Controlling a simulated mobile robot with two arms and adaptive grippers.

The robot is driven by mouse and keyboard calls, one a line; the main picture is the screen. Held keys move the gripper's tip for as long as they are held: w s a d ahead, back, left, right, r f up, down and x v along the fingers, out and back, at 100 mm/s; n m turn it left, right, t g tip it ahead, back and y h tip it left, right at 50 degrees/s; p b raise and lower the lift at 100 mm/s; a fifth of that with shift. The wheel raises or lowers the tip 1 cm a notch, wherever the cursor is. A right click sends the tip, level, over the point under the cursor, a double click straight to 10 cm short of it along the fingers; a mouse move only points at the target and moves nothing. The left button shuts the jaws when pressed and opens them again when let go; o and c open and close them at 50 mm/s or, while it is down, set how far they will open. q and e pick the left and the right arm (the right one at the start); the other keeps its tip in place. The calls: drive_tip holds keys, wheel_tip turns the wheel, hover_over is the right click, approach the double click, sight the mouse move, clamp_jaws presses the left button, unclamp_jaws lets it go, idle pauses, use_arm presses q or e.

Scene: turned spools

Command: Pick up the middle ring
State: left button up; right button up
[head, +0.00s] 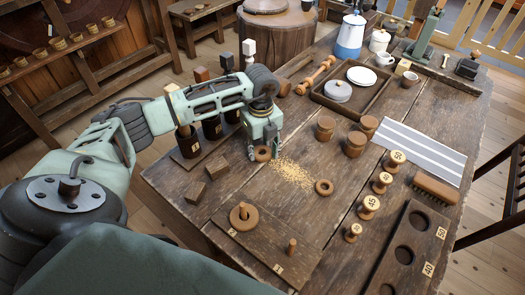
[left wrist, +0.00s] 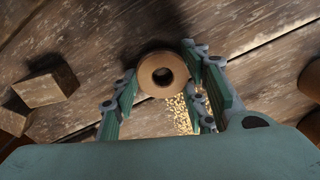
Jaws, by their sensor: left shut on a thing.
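My left gripper (head: 264,143) is shut on a round wooden ring (head: 262,158), low over the table's middle. In the left wrist view the ring (left wrist: 148,74) shows its open hole, between the green fingertips of the gripper (left wrist: 162,76). A second, similar ring (head: 323,187) lies flat on the table to the right. A third, wider ring (head: 237,222) sits around a peg on a wooden board (head: 262,243). A bare peg (head: 292,246) stands on the same board, to the right. My right gripper is not in view.
Light grains (head: 291,172) are scattered beside the gripper. Numbered spools (head: 369,206) and a recessed board (head: 412,250) stand at right. Small wooden blocks (head: 217,168) and a rack of dark cups (head: 189,148) are at left. A tray (head: 380,101) is further back.

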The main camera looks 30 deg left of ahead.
use_arm(q)
drive_tip(key=shift+r, duration=0.1)
wheel_tip(320, 180, up, 4)
drive_tip(key=shift+f+b, duration=0.1)
drive_tip(key=shift+b, duration=0.25)
drive_tip(key=s+d+r+b, duration=0.1)
drive_tip(key=s+d+r, duration=0.4)
drive_tip(key=d, duration=0.5)
wheel_tip(320, 180, up, 2)
drive_tip(key=shift+s+d, duration=0.15)
drive_tip(key=shift+d, duration=0.05)
